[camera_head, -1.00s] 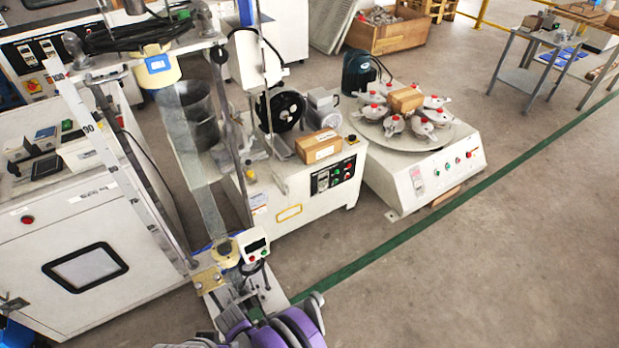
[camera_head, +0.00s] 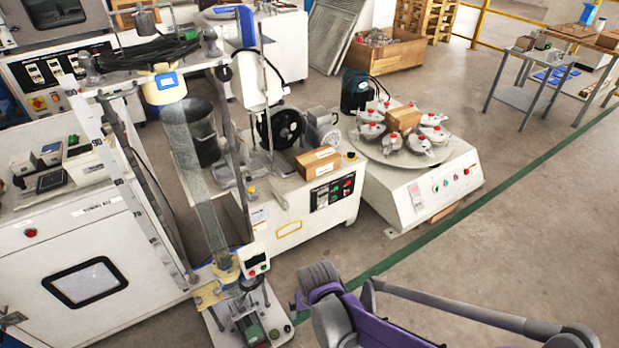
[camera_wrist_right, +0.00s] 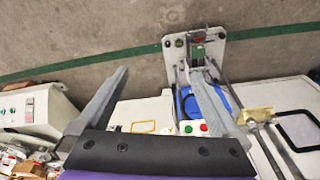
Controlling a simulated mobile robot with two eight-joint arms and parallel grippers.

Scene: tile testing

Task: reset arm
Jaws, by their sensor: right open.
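My right arm (camera_head: 390,318), purple and dark grey, shows at the bottom of the head view, bent over the floor to the right of the tall test stand (camera_head: 228,268). I cannot make out its gripper there. In the right wrist view my right gripper (camera_wrist_right: 157,76) is open, its two grey fingers spread with nothing held between them. Beyond the fingers that view shows the stand's base plate (camera_wrist_right: 212,48), upside down. I see no contact with it. My left gripper is in neither view.
A white machine (camera_head: 330,222) with buttons stands behind the stand. A turntable machine (camera_head: 455,180) carries several red-capped pieces and a carton (camera_head: 404,119). A white cabinet (camera_head: 150,270) is at left. The floor (camera_head: 520,240) at right is clear around the green line.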

